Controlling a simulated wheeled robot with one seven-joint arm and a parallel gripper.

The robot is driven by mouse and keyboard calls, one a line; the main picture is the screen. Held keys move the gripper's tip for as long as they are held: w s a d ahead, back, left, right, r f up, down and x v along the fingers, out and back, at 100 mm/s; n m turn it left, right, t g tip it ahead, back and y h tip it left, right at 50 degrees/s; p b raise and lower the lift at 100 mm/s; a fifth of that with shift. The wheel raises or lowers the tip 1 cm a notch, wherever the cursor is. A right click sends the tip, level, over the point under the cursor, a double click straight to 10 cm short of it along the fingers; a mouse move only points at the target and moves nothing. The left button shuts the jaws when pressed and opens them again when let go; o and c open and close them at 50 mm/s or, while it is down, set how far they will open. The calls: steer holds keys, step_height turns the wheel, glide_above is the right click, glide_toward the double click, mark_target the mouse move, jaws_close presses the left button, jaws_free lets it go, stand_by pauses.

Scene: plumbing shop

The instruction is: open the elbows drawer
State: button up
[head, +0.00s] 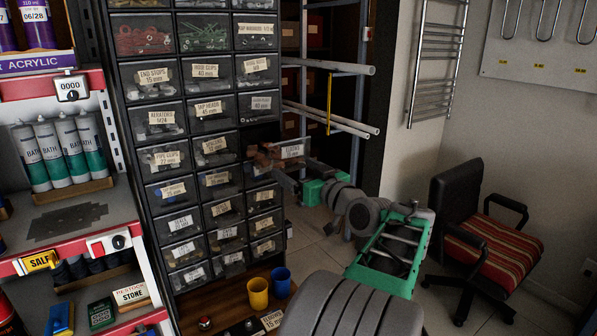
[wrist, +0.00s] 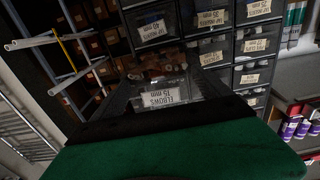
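The elbows drawer (head: 292,151) stands out from the right column of the drawer cabinet, with copper-coloured fittings showing inside it. In the wrist view its label (wrist: 160,97), reading "ELBOWS 15 mm", appears upside down, and the copper elbows (wrist: 158,65) lie behind the front. My gripper (head: 290,180) is just below and in front of the drawer front in the head view.
Other labelled drawers (head: 207,108) around it are shut. A pipe rack (head: 345,70) with protruding pipes stands right of the cabinet. Yellow (head: 257,293) and blue (head: 281,282) cups stand on the ledge below. A chair (head: 485,235) is at the right. Shelves (head: 75,215) stand left.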

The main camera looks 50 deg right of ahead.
steer(key=b+v, duration=0.1)
steer(key=v, duration=0.6)
steer(key=shift+s+b, duration=0.4)
steer(key=shift+a, duration=0.1)
